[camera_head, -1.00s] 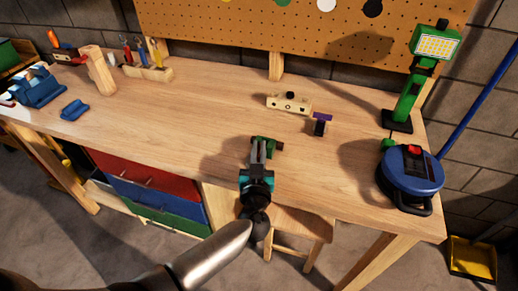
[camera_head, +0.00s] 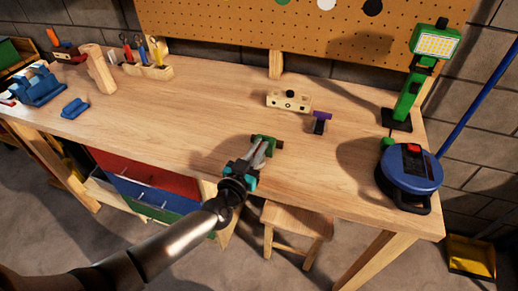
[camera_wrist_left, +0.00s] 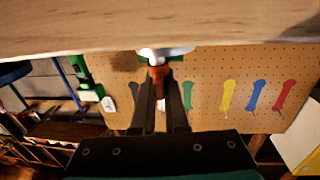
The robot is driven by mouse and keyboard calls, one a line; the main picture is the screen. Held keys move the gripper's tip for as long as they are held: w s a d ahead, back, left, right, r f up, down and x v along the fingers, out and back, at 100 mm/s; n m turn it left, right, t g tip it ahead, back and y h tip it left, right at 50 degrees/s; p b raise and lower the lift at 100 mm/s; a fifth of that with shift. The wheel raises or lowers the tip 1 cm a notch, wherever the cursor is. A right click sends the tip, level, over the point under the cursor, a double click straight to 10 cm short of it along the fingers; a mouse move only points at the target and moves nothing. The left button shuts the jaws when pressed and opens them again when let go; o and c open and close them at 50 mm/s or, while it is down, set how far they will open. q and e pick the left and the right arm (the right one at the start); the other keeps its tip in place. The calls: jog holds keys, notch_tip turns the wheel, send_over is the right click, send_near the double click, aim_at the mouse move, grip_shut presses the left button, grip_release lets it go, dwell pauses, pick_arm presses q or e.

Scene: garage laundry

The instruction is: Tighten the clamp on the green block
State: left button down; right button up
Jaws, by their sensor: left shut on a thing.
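The green block (camera_head: 263,138) sits on the workbench near its front edge, with a dark brown piece (camera_head: 280,145) at its right end. My left gripper (camera_head: 262,150) reaches it from the lower left, fingers covering part of it. In the left wrist view, my left gripper (camera_wrist_left: 159,88) is shut on a reddish-brown handle-like part (camera_wrist_left: 157,74), which I take to be the clamp's handle. A pale metallic part (camera_wrist_left: 165,53) lies just beyond it. The clamp's jaws and their contact with the block are not clear. My right gripper is not in view.
A wooden block with a black knob (camera_head: 289,101) and a purple-topped dark piece (camera_head: 320,122) stand behind the green block. A green work lamp (camera_head: 403,98) and a blue round device (camera_head: 412,170) stand at the right.

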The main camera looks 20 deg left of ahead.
pick_arm(q)
jog(key=shift+m+g+h+b, duration=0.3)
jog(key=shift+m+h+b, duration=0.5)
jog(key=shift+h, duration=0.4)
jog(key=c, duration=0.9)
grip_release()
jog(key=shift+c, duration=0.2)
jog(key=p+v, duration=0.2)
jog(key=v, duration=1.3)
jog(key=shift+s+a, duration=0.1)
